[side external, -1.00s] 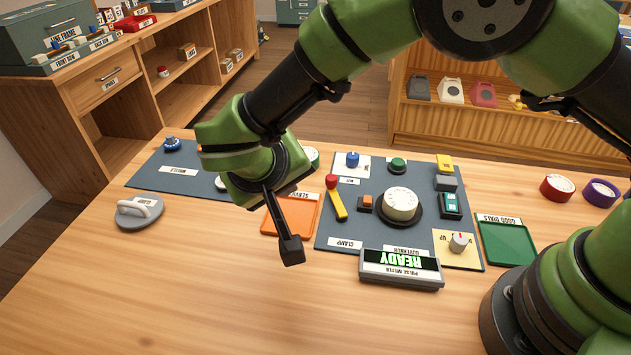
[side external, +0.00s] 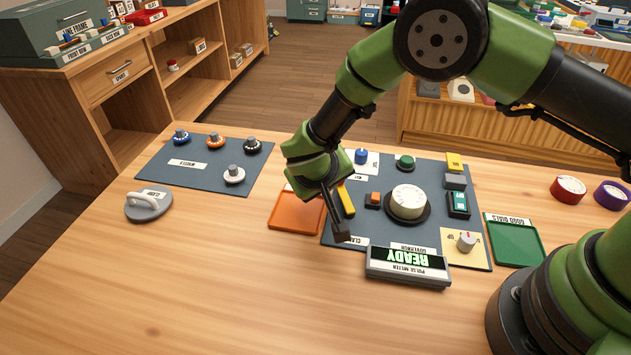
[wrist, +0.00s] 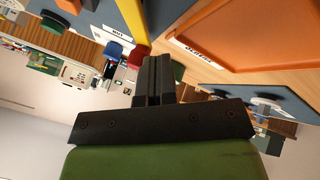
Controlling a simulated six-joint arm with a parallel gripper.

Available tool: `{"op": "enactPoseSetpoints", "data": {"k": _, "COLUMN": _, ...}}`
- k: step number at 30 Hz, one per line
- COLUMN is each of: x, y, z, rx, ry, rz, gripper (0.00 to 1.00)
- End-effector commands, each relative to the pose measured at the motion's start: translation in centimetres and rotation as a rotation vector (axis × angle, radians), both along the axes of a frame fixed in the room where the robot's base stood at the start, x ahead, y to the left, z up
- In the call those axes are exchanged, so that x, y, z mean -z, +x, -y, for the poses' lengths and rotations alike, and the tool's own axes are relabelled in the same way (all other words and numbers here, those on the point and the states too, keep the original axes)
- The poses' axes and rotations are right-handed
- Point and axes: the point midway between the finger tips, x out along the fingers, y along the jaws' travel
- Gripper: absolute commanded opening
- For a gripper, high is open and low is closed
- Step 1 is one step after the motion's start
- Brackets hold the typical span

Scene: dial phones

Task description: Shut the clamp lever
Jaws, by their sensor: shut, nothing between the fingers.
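The clamp lever (side external: 347,203) is a yellow bar on the dark blue-grey board (side external: 430,170), behind the clamp label (side external: 353,240). In the side view, my arm hides part of its far end. In the wrist view, its yellow bar (wrist: 130,18) and red knob (wrist: 138,55) show just above and left of my fingers. My gripper (side external: 341,233) is shut and empty, its tip over the board's near left edge, close to the lever's near end. I cannot tell whether it touches the lever.
Right of the lever are a small orange button (side external: 374,199) and a large white dial (side external: 408,201). The pulse meter (side external: 408,267) reading READY stands at the board's front. An orange tray (side external: 296,213) lies left. The front table is clear.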

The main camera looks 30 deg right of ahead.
Motion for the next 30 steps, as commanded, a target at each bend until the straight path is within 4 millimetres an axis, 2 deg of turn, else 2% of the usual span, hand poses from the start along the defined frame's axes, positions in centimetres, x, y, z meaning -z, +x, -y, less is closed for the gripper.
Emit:
{"op": "enactPoseSetpoints", "data": {"k": 13, "x": -0.02, "y": 0.02, "z": 0.11, "rx": 0.009, "ry": 0.000, "rz": 0.001, "gripper": 0.00}}
{"op": "enactPoseSetpoints", "data": {"k": 30, "x": -0.01, "y": 0.13, "z": 0.75, "rx": 0.119, "ry": 0.000, "rz": 0.002, "gripper": 0.00}}
